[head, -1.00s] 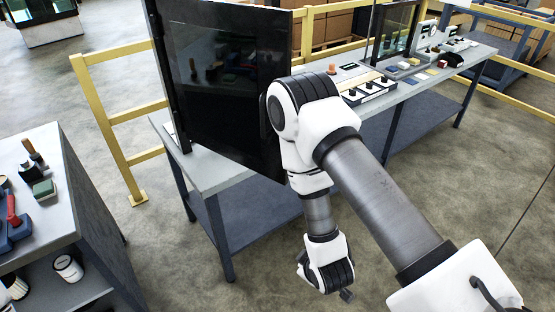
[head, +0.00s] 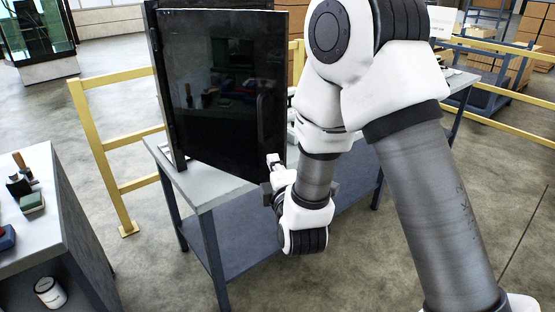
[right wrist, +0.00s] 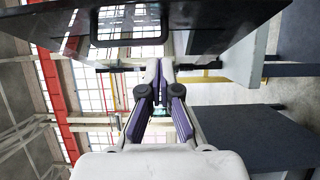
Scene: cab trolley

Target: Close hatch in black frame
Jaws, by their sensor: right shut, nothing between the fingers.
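The hatch (head: 222,95) is a dark glossy panel in a black frame (head: 166,95) on the grey table. It appears ajar, its lower edge slanting out toward the table's front. Its bar handle (head: 262,118) is near the right edge. My right gripper (head: 273,160) is by the hatch's lower right corner, below the handle, partly hidden by my arm. In the right wrist view, its fingers (right wrist: 166,68) are shut and empty, close to the panel (right wrist: 228,22), with the handle loop (right wrist: 128,22) beyond. Contact cannot be told. My left gripper is out of view.
The grey table (head: 207,187) has a lower shelf. A yellow rail (head: 112,145) stands behind and left of it. Another bench (head: 55,215) with tools is at the left. The floor between them is clear.

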